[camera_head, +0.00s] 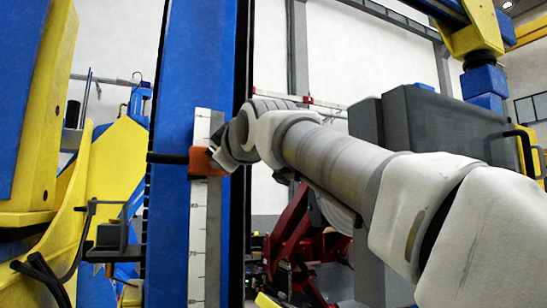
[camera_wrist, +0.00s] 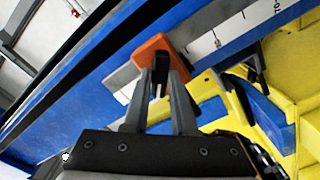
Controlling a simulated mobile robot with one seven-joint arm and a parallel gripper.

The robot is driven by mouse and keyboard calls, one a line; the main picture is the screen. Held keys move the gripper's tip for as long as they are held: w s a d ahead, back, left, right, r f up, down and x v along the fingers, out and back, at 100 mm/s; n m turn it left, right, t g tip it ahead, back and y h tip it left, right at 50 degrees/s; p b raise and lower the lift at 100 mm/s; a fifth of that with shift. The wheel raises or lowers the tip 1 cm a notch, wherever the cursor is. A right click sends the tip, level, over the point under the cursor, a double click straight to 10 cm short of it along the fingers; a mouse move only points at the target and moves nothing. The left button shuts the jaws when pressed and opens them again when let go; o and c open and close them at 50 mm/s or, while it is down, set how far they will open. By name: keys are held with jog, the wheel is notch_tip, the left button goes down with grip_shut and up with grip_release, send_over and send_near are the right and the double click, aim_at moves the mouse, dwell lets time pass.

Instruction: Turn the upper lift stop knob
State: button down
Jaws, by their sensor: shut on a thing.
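The upper lift stop is an orange block (camera_head: 205,162) on a white scale (camera_head: 197,240) that runs up a blue column (camera_head: 172,235). A dark bar (camera_head: 168,158) sticks out from it to the left. In the wrist view the orange block (camera_wrist: 157,46) lies right beyond my gripper (camera_wrist: 158,82). My two dark fingers reach up to the block's face and are shut on a small dark part between them, which I take to be the stop's knob. In the head view my wrist covers the block's right side.
Yellow machine parts (camera_head: 112,175) and a dark bracket with cables (camera_head: 110,240) stand left of the column. A grey box-shaped unit (camera_head: 435,125) is behind my arm on the right. A dark red machine (camera_head: 295,245) is low behind the column. The column's front below the block is clear.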

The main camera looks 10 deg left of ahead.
jog(key=shift+n, duration=4.2)
jog(key=c, duration=0.7)
grip_release()
jog(key=shift+s, duration=0.15)
